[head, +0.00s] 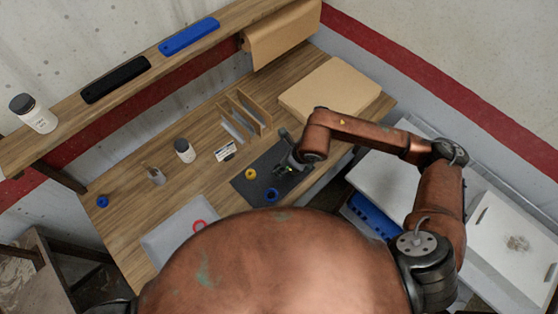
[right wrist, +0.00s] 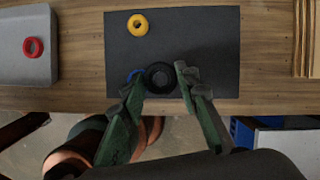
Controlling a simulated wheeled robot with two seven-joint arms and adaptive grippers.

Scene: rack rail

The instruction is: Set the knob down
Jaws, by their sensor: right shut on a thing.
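The knob (right wrist: 160,77), a round black piece with a ring-like rim, shows between the fingertips of my right gripper (right wrist: 159,80) in the right wrist view. The gripper is shut on it, over the front part of a dark mat (right wrist: 200,35). I cannot tell whether the knob touches the mat. In the head view my right gripper (head: 287,168) is over the mat (head: 247,188), and the knob is hard to make out there. My left gripper is not in view.
A blue ring (head: 271,194) lies close beside the knob, and a yellow ring (head: 250,174) lies farther back on the mat. A grey tray (head: 165,240) holds a red ring (head: 198,225). Upright dividers (head: 243,112) and a cardboard box (head: 330,88) stand behind. The mat's right side is clear.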

